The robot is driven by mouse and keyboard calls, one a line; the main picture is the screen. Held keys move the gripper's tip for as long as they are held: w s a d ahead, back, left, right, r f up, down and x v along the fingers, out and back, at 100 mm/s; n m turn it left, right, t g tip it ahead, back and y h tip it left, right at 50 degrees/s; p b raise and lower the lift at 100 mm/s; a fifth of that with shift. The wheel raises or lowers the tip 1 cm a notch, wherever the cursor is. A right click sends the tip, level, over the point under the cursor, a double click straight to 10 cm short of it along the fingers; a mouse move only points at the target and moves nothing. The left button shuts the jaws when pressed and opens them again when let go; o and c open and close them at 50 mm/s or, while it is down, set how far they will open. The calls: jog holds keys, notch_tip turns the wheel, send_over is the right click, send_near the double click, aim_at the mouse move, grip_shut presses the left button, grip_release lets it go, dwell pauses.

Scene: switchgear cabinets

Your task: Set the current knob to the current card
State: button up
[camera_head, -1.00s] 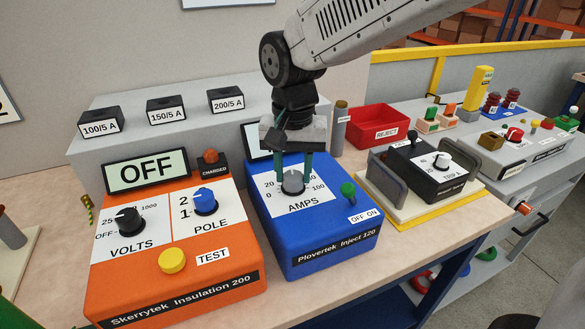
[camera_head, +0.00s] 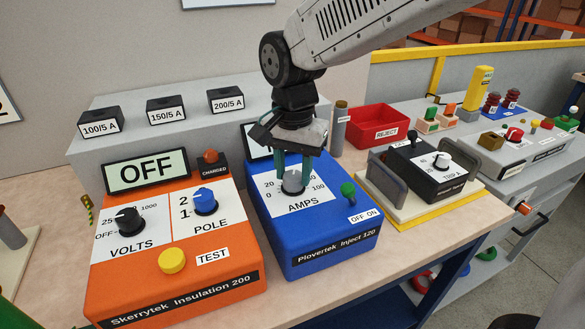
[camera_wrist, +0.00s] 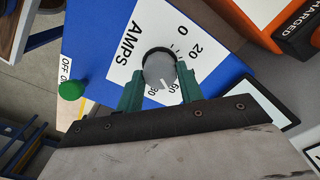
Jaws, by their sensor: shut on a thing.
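The grey AMPS knob (camera_head: 292,183) is on top of the blue Plovertek Inject 120 box (camera_head: 318,238). My gripper (camera_head: 293,176) points down from above, with its green fingers closed on either side of the knob. In the wrist view the knob (camera_wrist: 158,70) sits between the fingers of my gripper (camera_wrist: 161,82). Its white mark points toward the 60–80 part of the scale, apparently nearer 60; the exact reading is unclear. The box's display (camera_head: 256,142) is mostly hidden behind my gripper. I cannot make out a current card.
A green OFF/ON switch (camera_head: 348,190) stands right of the knob. The orange Skerrytek tester (camera_head: 215,287) is close on the left, its display reading OFF. Labelled black blocks (camera_head: 166,109) sit on the grey ledge behind. A red reject bin (camera_head: 378,128) and black tester (camera_head: 425,180) are right.

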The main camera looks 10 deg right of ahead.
aim_at(293, 175)
jog(key=o, duration=1)
notch_tip(293, 175, up, 8)
jog(key=shift+f, duration=0.1)
